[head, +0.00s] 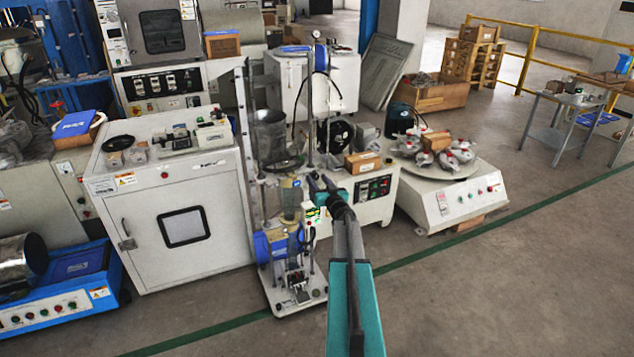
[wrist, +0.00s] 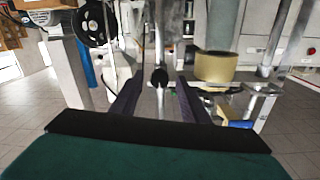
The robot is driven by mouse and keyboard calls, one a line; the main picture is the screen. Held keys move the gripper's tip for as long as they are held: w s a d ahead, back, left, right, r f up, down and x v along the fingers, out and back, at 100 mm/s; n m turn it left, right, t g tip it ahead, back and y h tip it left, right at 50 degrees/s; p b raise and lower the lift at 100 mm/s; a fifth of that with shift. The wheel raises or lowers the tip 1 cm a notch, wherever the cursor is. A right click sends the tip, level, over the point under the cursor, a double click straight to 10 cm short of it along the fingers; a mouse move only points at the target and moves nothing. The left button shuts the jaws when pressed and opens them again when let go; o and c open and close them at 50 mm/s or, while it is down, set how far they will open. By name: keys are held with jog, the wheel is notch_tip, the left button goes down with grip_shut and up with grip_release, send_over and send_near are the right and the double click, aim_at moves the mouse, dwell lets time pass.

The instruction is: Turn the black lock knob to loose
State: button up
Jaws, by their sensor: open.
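A small round black knob (wrist: 159,76) shows in the middle of the wrist view, in front of an upright metal post. I take it for the lock knob; its markings are too small to read. My gripper (wrist: 160,82) is open, with one dark finger to the left of the knob and one to the right. I see clear gaps on both sides, and the fingers do not look closed on it. In the head view my gripper (head: 322,184) reaches the test stand (head: 298,300) with the blue motor; there the knob is too small or hidden to make out.
A black handwheel (wrist: 95,24) stands left of the fingers, and a tan cylinder (wrist: 215,67) close to the right. A white cabinet (head: 172,220) stands left of the stand, and a white control box (head: 374,198) behind it. The floor (head: 500,290) at right is clear.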

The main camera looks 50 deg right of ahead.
jog(key=shift+c, duration=0.3)
grip_shut()
jog(key=shift+n, duration=0.5)
jog(key=n+b, duration=0.1)
jog(key=n, duration=0.2)
jog(key=shift+w+f+n, duration=0.1)
jog(key=shift+n, duration=0.2)
jog(key=n+b, duration=0.1)
jog(key=n, duration=0.3)
jog(key=shift+f+n+b, duration=0.1)
jog(key=shift+n+b, duration=0.2)
jog(key=shift+b, duration=0.1)
jog(key=n+b, duration=0.2)
jog(key=n, duration=0.2)
jog(key=shift+n+t, duration=0.3)
jog(key=n+b, duration=0.2)
jog(key=n, duration=0.2)
jog(key=shift+y+b, duration=0.3)
jog(key=c, duration=1)
grip_release()
jog(key=shift+n, duration=0.4)
